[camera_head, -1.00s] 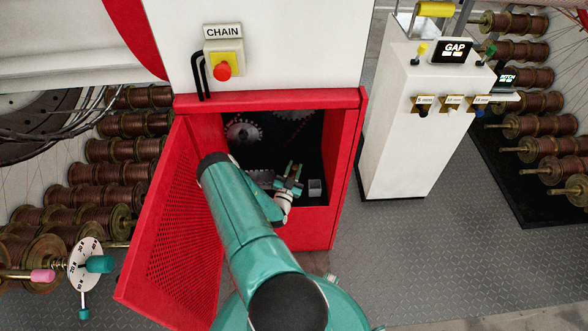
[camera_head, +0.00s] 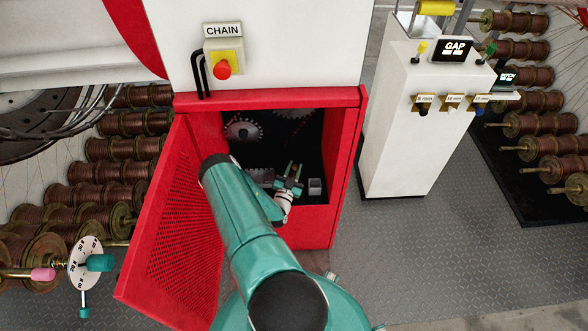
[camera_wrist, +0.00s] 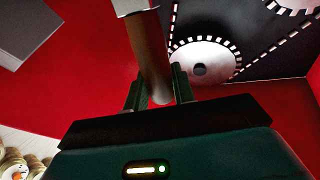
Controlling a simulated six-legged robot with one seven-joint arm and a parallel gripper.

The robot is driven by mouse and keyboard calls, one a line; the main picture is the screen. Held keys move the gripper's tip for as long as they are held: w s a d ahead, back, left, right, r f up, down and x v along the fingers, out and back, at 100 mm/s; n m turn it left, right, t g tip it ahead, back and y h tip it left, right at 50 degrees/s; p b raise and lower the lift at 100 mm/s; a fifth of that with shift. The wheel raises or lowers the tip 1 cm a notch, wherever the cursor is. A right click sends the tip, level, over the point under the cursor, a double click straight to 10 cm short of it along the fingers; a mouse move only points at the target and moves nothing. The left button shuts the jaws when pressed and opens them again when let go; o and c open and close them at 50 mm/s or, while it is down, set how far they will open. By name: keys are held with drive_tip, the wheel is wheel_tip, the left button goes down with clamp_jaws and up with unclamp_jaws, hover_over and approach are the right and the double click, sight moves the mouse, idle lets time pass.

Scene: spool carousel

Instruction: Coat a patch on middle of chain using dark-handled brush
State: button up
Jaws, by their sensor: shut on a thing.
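My gripper (camera_wrist: 158,92) is shut on a brush (camera_wrist: 150,58) with a dark brownish handle. The handle stands between the two fingers, and a pale metal collar shows at the top edge of the wrist view. The brush's bristles are out of that view. In the head view my gripper (camera_head: 290,180) is inside the red cabinet opening, low and right of centre. The chain (camera_wrist: 266,53) runs in dashed-looking lines around toothed sprockets behind the brush. I cannot tell whether the brush touches the chain.
A toothed sprocket (camera_wrist: 204,62) sits behind the brush; another shows in the head view (camera_head: 243,131). The red perforated door (camera_head: 175,215) hangs open at left. A small grey box (camera_head: 315,187) is right of my gripper. The white GAP cabinet (camera_head: 408,130) stands farther right.

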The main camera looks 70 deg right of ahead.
idle(0.3)
drive_tip(key=shift+r, duration=3.5)
